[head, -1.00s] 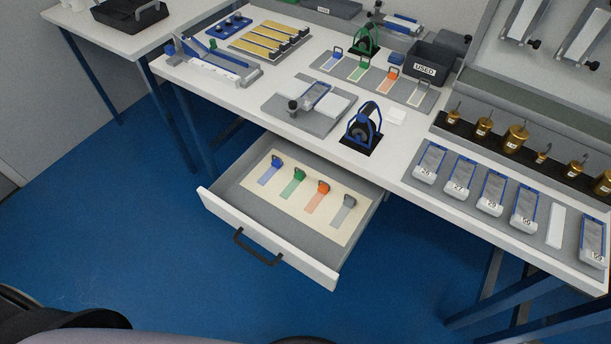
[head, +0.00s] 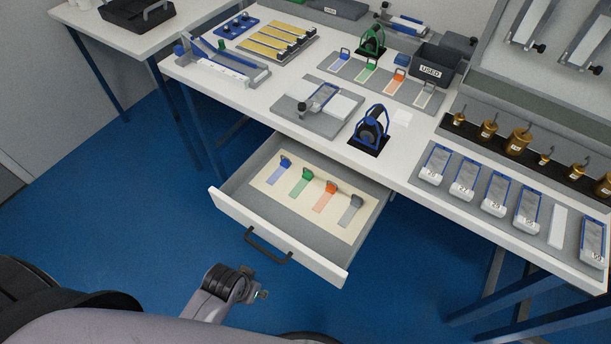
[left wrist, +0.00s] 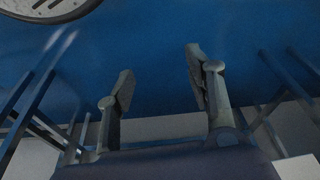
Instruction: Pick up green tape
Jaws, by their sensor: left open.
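A green tape strip with a green tab (head: 302,184) lies on the cream mat (head: 340,226) in the open drawer, between a blue strip (head: 280,171) and an orange strip (head: 325,199). Another green strip (head: 363,74) lies on the grey board on the tabletop, near a green dispenser (head: 371,41). My left gripper (left wrist: 160,82) is open and empty in the left wrist view, with blue floor behind its fingers. In the head view, part of an arm of mine shows low in front of the drawer; its fingers cannot be made out. My right gripper is not in view.
The drawer front (head: 275,240) with its black handle (head: 267,246) juts out below the table. A grey strip (head: 350,210) lies at the mat's right. A blue dispenser (head: 371,130) and a USED bin (head: 433,66) stand on the table.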

